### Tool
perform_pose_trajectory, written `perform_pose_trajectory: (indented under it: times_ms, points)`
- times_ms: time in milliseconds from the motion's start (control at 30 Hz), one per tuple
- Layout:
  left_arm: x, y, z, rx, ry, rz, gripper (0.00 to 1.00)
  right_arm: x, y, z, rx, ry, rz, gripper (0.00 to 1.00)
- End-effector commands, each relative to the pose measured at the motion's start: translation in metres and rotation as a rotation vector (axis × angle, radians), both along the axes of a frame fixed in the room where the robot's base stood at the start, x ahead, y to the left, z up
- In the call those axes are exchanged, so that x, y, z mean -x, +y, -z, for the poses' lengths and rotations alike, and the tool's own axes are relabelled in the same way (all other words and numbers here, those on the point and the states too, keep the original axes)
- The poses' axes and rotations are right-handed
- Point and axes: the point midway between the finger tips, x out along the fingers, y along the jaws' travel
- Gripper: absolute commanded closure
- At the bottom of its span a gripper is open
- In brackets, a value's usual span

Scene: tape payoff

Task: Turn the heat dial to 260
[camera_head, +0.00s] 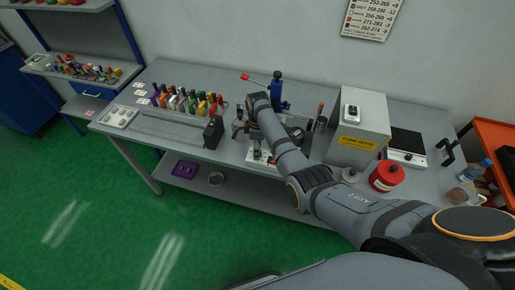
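My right arm reaches in from the lower right over the bench to a small machine with a blue post (276,92) and a red-tipped lever (245,76). My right gripper (240,129) is small and dark at the machine's left side; its fingers are too small to read. The machine's pale base (257,160) shows in front, with small dark and red parts on it. A round dark part (297,133) sits right of my forearm. I cannot tell which part is the heat dial, nor its setting; my arm hides some of the machine. My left gripper is not in view.
A grey fume box (360,131) with a yellow label stands right of the machine, with a red canister (386,175) in front. A rack of coloured-handled tools (185,103) and a white tray (118,116) are left. A number chart (371,18) hangs on the wall.

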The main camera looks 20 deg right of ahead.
Motion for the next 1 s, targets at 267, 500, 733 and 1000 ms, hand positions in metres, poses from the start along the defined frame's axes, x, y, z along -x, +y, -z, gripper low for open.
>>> perform_pose_trajectory:
  times_ms: [267,500,733,1000]
  points:
    - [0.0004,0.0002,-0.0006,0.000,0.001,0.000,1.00,0.0007,0.0001,0.0104,0.000,0.000,0.001,0.47]
    - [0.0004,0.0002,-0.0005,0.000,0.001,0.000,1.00,0.0007,0.0001,0.0101,0.000,0.000,0.001,0.64]
    - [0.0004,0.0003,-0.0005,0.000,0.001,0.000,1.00,0.0007,0.0001,0.0100,0.000,0.000,0.000,0.95]
    - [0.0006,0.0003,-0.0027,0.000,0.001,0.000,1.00,0.0009,0.0000,0.0092,0.000,0.001,0.018,1.00]
